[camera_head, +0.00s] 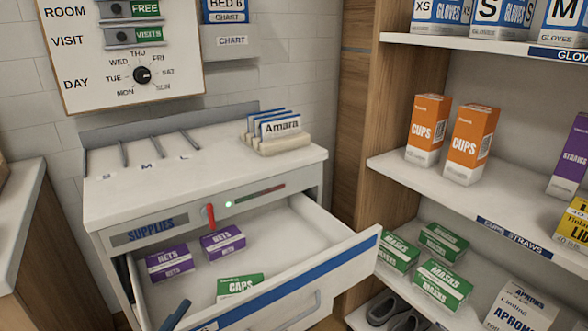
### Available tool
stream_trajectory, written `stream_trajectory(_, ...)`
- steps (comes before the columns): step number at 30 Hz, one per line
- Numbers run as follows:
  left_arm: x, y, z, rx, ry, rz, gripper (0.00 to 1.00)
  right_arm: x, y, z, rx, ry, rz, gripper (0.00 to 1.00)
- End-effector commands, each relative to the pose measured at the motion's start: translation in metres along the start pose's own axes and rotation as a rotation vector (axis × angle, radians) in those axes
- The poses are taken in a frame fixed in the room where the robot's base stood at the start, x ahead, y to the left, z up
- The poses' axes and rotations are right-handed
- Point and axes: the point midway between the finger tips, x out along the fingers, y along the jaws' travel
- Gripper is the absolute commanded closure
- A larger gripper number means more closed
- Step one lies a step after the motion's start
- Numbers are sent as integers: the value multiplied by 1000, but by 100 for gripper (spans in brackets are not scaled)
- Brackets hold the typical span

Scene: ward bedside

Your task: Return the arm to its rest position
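Neither of my grippers can be made out in the head view. A small dark slanted piece (176,314) shows at the bottom edge, by the drawer's front left corner. I cannot tell what it is. The supplies drawer (330,262) stands open below a white cabinet top (215,170). Inside it lie two purple NETS boxes (170,263) (222,242) and a green CAPS box (240,287). A red lever (210,216) and a green light sit on the cabinet front.
The open drawer juts forward towards the shelf unit at right. Shelves hold orange CUPS boxes (470,143), green MASKS boxes (443,285) and an APRONS box (521,306). A card holder (277,145) with an Amara card stands on the cabinet top. A board (120,60) hangs behind.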

Motion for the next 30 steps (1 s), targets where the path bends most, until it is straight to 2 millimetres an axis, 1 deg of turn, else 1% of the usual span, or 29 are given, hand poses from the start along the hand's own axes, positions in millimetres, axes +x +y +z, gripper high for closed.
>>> stream_trajectory(1,-14,6,21,-98,-97,-13,15,0,1,3,-1,6,2,64)
stream_trajectory(3,-30,11,43,-214,-212,-26,15,-1,2,3,-2,15,3,64)
stream_trajectory(6,-53,23,68,-363,-354,-41,15,-2,3,3,-4,26,6,64)
stream_trajectory(9,-77,36,88,-498,-483,-52,15,-3,4,3,-5,37,8,64)
stream_trajectory(11,-92,45,98,-577,-556,-58,15,-4,4,3,-6,43,9,64)
stream_trajectory(12,-85,38,87,-567,-558,-53,15,-6,2,-8,-8,30,9,64)
stream_trajectory(13,-83,37,84,-562,-563,-50,15,-6,2,-10,-9,19,9,64)
stream_trajectory(21,-76,33,75,-547,-647,-22,15,-6,-1,-21,-21,-71,12,64)
stream_trajectory(27,-70,26,62,-531,-739,7,15,-8,-3,-37,-38,-166,16,64)
stream_trajectory(30,-68,25,58,-524,-789,22,15,-9,-4,-41,-46,-218,17,64)
